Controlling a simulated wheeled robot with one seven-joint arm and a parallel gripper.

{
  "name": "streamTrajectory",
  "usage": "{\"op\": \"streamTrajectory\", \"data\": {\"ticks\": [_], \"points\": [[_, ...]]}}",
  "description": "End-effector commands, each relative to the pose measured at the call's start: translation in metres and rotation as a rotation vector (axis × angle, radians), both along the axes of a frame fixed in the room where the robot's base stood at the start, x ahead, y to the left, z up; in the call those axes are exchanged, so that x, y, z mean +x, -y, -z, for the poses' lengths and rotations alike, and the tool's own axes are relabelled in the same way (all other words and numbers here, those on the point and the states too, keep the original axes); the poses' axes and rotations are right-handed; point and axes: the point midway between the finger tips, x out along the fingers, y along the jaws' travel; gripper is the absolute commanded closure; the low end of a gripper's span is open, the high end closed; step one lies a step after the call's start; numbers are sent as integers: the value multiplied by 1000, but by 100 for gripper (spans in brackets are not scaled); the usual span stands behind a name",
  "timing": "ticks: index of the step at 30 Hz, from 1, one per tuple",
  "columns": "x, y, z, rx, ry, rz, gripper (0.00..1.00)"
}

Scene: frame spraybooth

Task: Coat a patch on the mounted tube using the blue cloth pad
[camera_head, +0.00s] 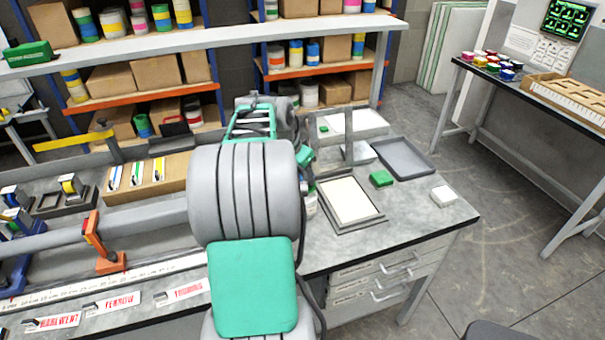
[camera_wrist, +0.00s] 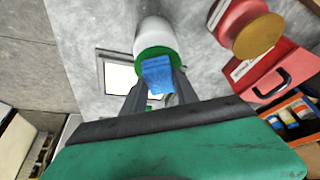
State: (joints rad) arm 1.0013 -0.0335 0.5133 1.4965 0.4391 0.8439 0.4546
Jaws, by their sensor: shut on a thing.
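In the wrist view the blue cloth pad (camera_wrist: 158,75) sits between the two dark fingers of my gripper (camera_wrist: 157,92), which is shut on it. A white cylinder with a green rim (camera_wrist: 154,38) is just beyond the pad; I cannot tell whether they touch. In the head view a long grey tube (camera_head: 150,212), apparently the mounted tube, lies across the left of the bench with an orange clamp (camera_head: 108,258) at it. My arm covers its right end. My gripper and the pad are hidden behind my arm in the head view.
A tray with a cream surface (camera_head: 368,222), a grey tray (camera_head: 427,172), a green block (camera_head: 381,178) and a white block (camera_head: 443,197) are on the bench's right side. Labelled cards (camera_head: 112,301) lie along the front left. Shelves (camera_head: 140,98) stand behind.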

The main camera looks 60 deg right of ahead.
Motion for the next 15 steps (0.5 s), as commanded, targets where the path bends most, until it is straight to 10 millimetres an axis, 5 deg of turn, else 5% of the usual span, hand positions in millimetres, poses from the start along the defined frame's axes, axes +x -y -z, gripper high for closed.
{"op": "streamTrajectory", "data": {"ticks": [15], "points": [[0, 0, 7, 0, 0, 0, 97]]}}
